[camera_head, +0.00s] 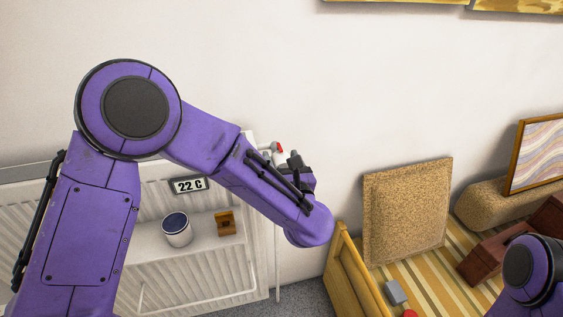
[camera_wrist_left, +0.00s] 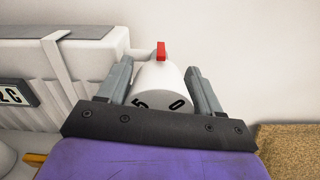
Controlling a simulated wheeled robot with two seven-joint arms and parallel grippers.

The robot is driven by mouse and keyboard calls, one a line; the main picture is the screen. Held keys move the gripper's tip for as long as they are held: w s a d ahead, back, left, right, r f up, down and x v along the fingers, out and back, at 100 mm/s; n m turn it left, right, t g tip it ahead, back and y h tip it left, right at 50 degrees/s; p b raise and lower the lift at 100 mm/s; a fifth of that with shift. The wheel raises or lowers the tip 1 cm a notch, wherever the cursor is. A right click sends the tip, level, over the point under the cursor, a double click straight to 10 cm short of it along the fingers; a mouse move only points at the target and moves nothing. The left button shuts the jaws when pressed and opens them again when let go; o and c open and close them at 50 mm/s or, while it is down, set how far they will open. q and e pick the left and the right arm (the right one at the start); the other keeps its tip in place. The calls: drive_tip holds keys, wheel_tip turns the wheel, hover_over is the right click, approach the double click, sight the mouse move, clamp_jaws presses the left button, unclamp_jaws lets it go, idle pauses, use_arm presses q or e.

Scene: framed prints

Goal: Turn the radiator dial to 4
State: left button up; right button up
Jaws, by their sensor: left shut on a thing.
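The radiator dial (camera_wrist_left: 160,88) is a white knob with dark numbers, seen close up in the left wrist view. The numbers 5 and 0 show on the side facing the camera. A red marker (camera_wrist_left: 161,51) stands at its far end. My left gripper (camera_wrist_left: 163,82) has one finger on each side of the dial and is shut on it. In the head view the left gripper (camera_head: 293,168) is at the radiator's upper right corner, and the red marker (camera_head: 280,149) shows just beyond it. Most of the dial is hidden there. My right arm shows at the lower right, its gripper out of view.
The white radiator (camera_head: 195,270) carries a display reading 22 C (camera_head: 189,185). A white cup (camera_head: 176,230) and a small brown object (camera_head: 225,223) stand on its ledge. A tan panel (camera_head: 407,210), a wooden frame (camera_head: 355,275) and a framed print (camera_head: 540,157) are to the right.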

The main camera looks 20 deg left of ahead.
use_arm(q)
drive_tip(key=m+b, duration=0.1)
drive_tip(key=m, duration=0.2)
drive_tip(key=shift+d+f, duration=0.1)
drive_tip(key=shift+m, duration=1.2)
drive_tip(key=o, duration=0.9)
drive_tip(key=shift+o, duration=0.2)
drive_tip(key=shift+d, duration=0.1)
drive_tip(key=shift+b, duration=0.3)
